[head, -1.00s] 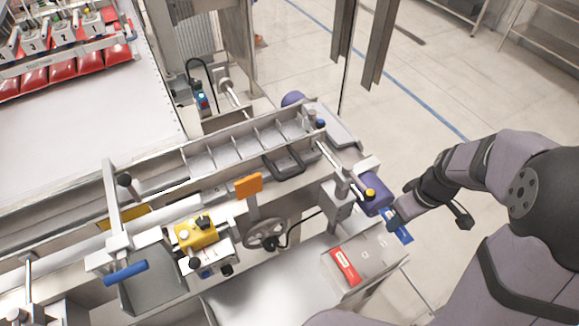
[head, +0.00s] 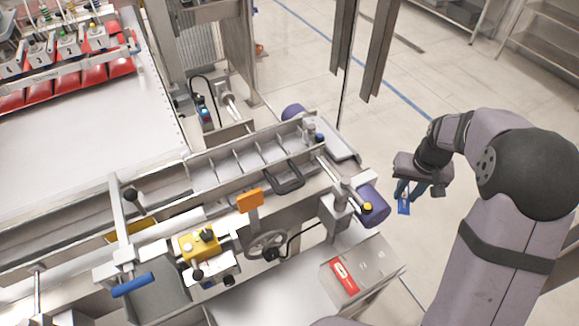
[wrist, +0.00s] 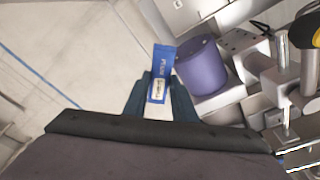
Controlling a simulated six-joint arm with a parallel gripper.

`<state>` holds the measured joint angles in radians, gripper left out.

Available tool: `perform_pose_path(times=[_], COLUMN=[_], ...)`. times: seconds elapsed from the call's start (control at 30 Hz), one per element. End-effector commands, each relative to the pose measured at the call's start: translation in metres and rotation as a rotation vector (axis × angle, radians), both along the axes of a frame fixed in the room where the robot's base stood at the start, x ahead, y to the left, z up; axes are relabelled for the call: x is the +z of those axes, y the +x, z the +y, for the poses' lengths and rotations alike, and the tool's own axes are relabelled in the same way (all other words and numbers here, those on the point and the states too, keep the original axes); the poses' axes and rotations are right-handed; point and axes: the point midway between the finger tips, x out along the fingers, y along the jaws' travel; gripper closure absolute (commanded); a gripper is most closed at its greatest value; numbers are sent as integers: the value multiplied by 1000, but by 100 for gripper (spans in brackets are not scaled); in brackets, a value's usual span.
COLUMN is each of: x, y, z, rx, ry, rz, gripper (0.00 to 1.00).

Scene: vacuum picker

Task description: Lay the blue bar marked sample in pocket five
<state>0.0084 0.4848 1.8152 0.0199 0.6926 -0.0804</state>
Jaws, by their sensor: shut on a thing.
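My gripper (head: 407,190) is shut on a blue bar (head: 404,206), out over the floor to the right of the machine. The bar hangs below the fingers in the head view. In the wrist view the bar (wrist: 163,57) sticks out past the fingertips (wrist: 159,88). It has a white label whose print is too small to read surely. The row of metal pockets (head: 262,139), split by thin dividers, lies along the machine to the left of my gripper. The pockets look empty, and no pocket numbers are readable.
A purple roller (head: 372,205) with a yellow knob stands between my gripper and the pockets; it is close beside the bar in the wrist view. A black handle (head: 287,180) fronts the pockets. A metal box with a red packet (head: 343,276) is below. Steel posts (head: 380,60) rise behind.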

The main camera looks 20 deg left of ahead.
Motion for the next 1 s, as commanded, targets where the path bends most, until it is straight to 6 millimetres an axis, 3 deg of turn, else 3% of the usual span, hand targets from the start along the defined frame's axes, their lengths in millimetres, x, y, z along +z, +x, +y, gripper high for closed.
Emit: perform_pose_path(times=[0.3, 0.37, 0.5, 0.77, 1.0], x=[64, 76, 86, 109, 130], y=[54, 61, 64, 46, -1], z=[99, 121, 187, 298, 402], rx=[59, 68, 172, 337, 500], ry=[-2, -3, -3, -3, -3], rz=[-2, -2, -1, -2, -3], gripper=[97, 97, 97, 97, 97])
